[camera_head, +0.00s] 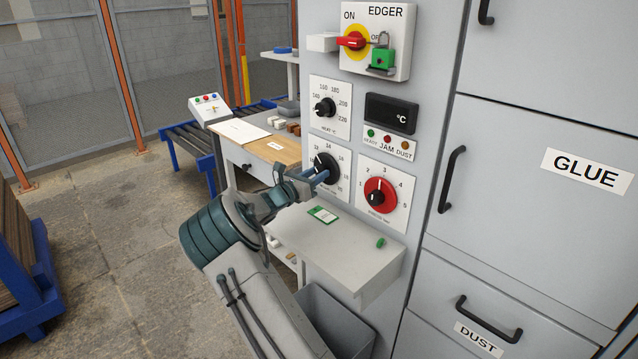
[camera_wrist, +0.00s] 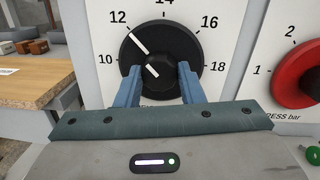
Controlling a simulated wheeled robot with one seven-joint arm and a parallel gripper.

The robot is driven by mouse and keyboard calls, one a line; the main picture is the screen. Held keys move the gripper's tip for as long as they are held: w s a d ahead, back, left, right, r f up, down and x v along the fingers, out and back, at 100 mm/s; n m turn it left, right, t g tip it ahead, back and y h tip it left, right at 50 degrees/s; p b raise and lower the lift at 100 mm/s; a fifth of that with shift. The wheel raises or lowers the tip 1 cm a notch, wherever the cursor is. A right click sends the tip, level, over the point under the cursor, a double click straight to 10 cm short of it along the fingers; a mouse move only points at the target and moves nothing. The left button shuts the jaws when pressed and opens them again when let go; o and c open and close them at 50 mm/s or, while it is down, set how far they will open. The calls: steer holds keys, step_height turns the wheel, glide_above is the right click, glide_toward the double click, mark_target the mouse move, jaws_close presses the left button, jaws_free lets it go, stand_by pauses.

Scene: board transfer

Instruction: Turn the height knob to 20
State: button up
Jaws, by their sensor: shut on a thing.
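The height knob (camera_head: 327,166) is a black round dial on a white plate, left of the red knob. In the wrist view the height knob (camera_wrist: 178,42) fills the upper middle, and its white pointer line aims up and left at 12. Marks 10 to 18 show around it; I cannot make out a 20 there. My gripper (camera_wrist: 158,72) has its two blue fingers on either side of the knob's raised centre grip, shut on it. In the head view my gripper (camera_head: 317,177) reaches the knob from the lower left.
A red pressure knob (camera_head: 380,196) sits close on the right. A heat knob (camera_head: 325,107) and a dark display (camera_head: 391,114) are above. A grey shelf (camera_head: 345,262) with a green-edged card (camera_head: 322,214) juts out below. A wooden-topped table (camera_head: 283,150) stands behind left.

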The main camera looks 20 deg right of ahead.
steer(key=m+b, duration=0.6)
steer(key=m+g+b, duration=0.1)
steer(key=m+b, duration=0.5)
steer(key=m, duration=0.1)
steer(key=w+m+g+b, duration=0.1)
steer(key=m+b, duration=0.5)
steer(key=shift+a+f+m+h, duration=0.3)
steer(key=shift+a+h, duration=0.1)
steer(key=m+b, duration=0.3)
steer(key=m, duration=0.1)
steer(key=shift+r+m+g, duration=0.15)
steer(key=shift+m+g, duration=0.15)
steer(key=shift+m, duration=0.1)
steer(key=m+b, duration=0.3)
steer(key=m, duration=0.1)
steer(key=shift+r+m+y, duration=0.15)
steer(key=shift+m+y, duration=0.15)
steer(key=m+b, duration=0.2)
steer(key=m, duration=0.2)
steer(key=shift+s+d+r, duration=0.1)
steer(key=shift+r+m+y+b, duration=0.1)
steer(key=shift+m+y+b, duration=0.4)
steer(key=shift+m+b, duration=1.05)
steer(key=shift+m+p, duration=0.45)
steer(key=shift+m, duration=0.1)
